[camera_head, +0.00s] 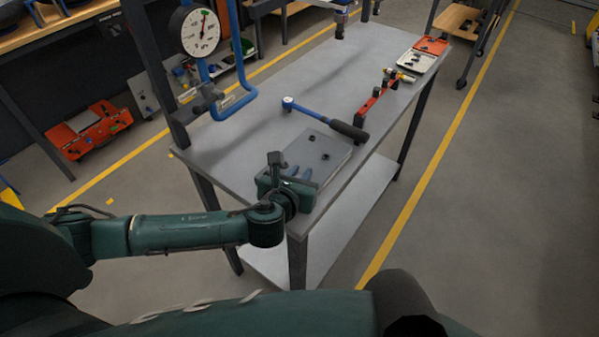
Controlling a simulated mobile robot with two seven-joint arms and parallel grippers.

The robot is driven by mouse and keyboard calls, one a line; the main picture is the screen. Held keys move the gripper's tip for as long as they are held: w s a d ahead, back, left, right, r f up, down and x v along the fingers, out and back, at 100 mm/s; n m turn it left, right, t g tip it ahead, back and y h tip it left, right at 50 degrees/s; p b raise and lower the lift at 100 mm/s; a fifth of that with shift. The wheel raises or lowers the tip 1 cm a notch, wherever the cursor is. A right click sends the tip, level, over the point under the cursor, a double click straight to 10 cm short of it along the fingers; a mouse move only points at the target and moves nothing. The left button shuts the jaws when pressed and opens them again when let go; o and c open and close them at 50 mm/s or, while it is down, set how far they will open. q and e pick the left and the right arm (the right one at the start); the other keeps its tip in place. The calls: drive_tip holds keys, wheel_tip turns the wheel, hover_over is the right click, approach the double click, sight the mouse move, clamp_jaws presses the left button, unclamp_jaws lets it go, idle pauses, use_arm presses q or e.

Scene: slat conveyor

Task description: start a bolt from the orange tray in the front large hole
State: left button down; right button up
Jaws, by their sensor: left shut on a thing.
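The orange tray (439,44) lies at the far right end of the grey table, with small dark pieces in it too small to tell apart. A grey block (337,165) lies near the table's near end, with two dark round spots, which look like holes, on its top. My left gripper (292,172) is at the near left end of the block and appears shut on it. The fingertips are small and partly hidden. No bolt can be made out in the gripper. My right gripper is not in view.
A blue wrench with a black handle (348,130) lies just behind the block. A red rack (369,106) with black pieces stands along the right edge, and a white tray (416,62) sits before the orange one. A dial gauge (200,32) stands left. The table's middle is clear.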

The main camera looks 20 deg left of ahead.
use_arm(q)
drive_tip(key=shift+f, duration=0.4)
drive_tip(key=shift+r+m+h, duration=0.1)
drive_tip(key=shift+m+h, duration=0.3)
drive_tip(key=shift+d+m+g+h, duration=0.2)
drive_tip(key=shift+m+g+h, duration=0.2)
drive_tip(key=shift+m+h, duration=0.85)
drive_tip(key=shift+h, duration=0.25)
drive_tip(key=shift+m+g+h, duration=0.4)
drive_tip(key=shift+m+h, duration=0.35)
drive_tip(key=shift+h, duration=0.05)
drive_tip(key=shift+s+d+m+g+h, duration=0.15)
drive_tip(key=shift+m+g+h, duration=0.15)
drive_tip(key=shift+m+h, duration=0.35)
drive_tip(key=c, duration=1.3)
unclamp_jaws()
drive_tip(key=shift+o, duration=0.2)
